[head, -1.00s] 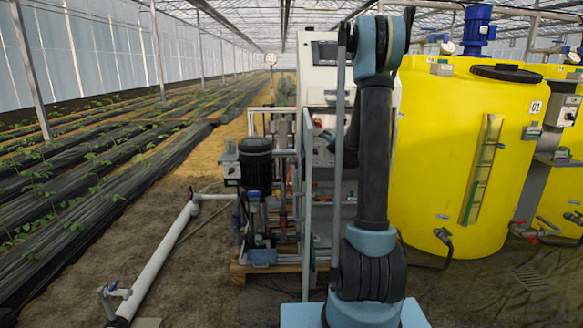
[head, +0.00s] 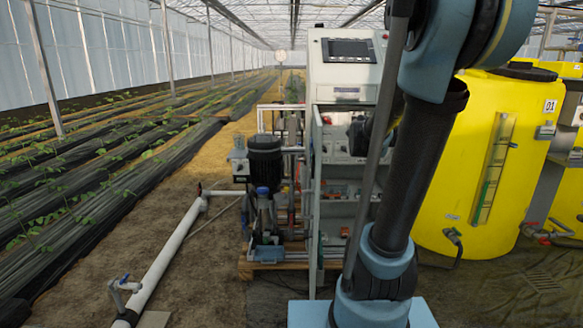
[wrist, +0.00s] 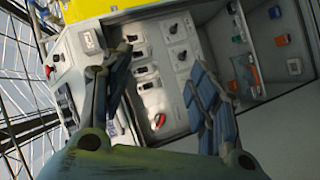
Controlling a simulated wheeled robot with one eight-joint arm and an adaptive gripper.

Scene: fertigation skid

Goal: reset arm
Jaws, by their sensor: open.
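My gripper (wrist: 160,100) shows in the wrist view with its two fingers spread apart and nothing between them. Beyond the fingers is the control panel (wrist: 178,75) of the skid cabinet, with several dark knobs and a red knob (wrist: 159,121). I cannot tell how far the fingertips are from the panel. In the head view the cabinet (head: 343,85) stands upright with a dark screen (head: 349,48) on its sloped top. My arm covers part of its front, and my gripper is mostly hidden there.
A yellow tank (head: 475,150) stands to the right of the cabinet. A pump (head: 265,160) stands left of it on a wooden pallet (head: 270,265). A white pipe with a valve (head: 122,287) runs along the ground at left. Open soil lies between the pipe and the plant rows.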

